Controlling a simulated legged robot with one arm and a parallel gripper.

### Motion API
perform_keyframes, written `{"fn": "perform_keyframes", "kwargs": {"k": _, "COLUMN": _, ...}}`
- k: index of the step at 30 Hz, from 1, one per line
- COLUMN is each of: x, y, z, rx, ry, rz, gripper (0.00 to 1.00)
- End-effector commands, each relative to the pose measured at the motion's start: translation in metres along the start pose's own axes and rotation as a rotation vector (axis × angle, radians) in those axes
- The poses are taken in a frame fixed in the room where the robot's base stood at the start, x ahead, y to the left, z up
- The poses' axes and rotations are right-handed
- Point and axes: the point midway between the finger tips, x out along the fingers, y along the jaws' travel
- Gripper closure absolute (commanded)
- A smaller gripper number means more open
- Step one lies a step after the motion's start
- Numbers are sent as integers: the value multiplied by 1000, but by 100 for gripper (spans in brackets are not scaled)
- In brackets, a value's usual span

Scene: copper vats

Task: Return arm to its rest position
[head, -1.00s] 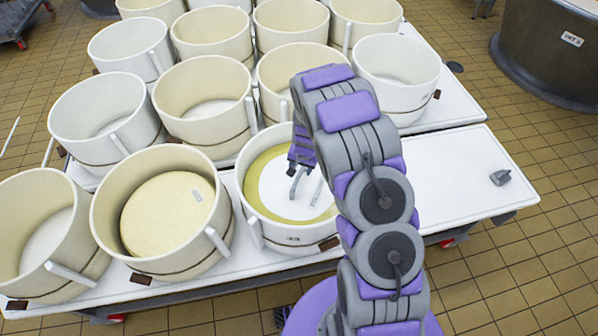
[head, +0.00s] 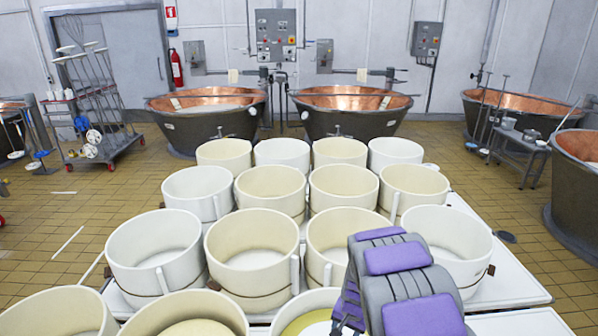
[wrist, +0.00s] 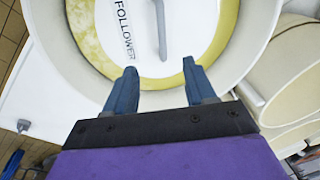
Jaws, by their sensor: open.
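My gripper (wrist: 160,68) is open in the wrist view, its two blue fingers apart with nothing between them. Beyond the fingertips is a white disc (wrist: 185,35) marked "FOLLOWER", with a grey bar handle (wrist: 160,25). A yellow ring (wrist: 88,38) surrounds the disc inside a round cream mould (wrist: 48,40). In the head view my purple and grey arm (head: 405,285) rises at the bottom right, bent over the front mould (head: 290,302). My fingers are hidden there, and the disc shows only partly.
Rows of cream moulds (head: 252,235) crowd the white table (head: 515,285). A small grey object (wrist: 23,125) lies on bare tabletop. Copper vats (head: 350,110) stand behind, and more stand at the right. A rack cart (head: 100,130) is at the left. Tiled floor (head: 60,215) is open beside the table.

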Motion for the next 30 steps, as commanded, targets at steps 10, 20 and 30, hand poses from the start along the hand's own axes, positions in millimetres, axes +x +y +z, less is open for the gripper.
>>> {"fn": "perform_keyframes", "kwargs": {"k": 10, "x": -107, "y": 14, "z": 61, "rx": -116, "ry": -61, "rz": 16, "gripper": 45}}
{"fn": "perform_keyframes", "kwargs": {"k": 20, "x": -187, "y": 42, "z": 141, "rx": -236, "ry": -133, "rz": 41, "gripper": 45}}
{"fn": "perform_keyframes", "kwargs": {"k": 30, "x": -246, "y": 87, "z": 235, "rx": -369, "ry": -207, "rz": 85, "gripper": 45}}
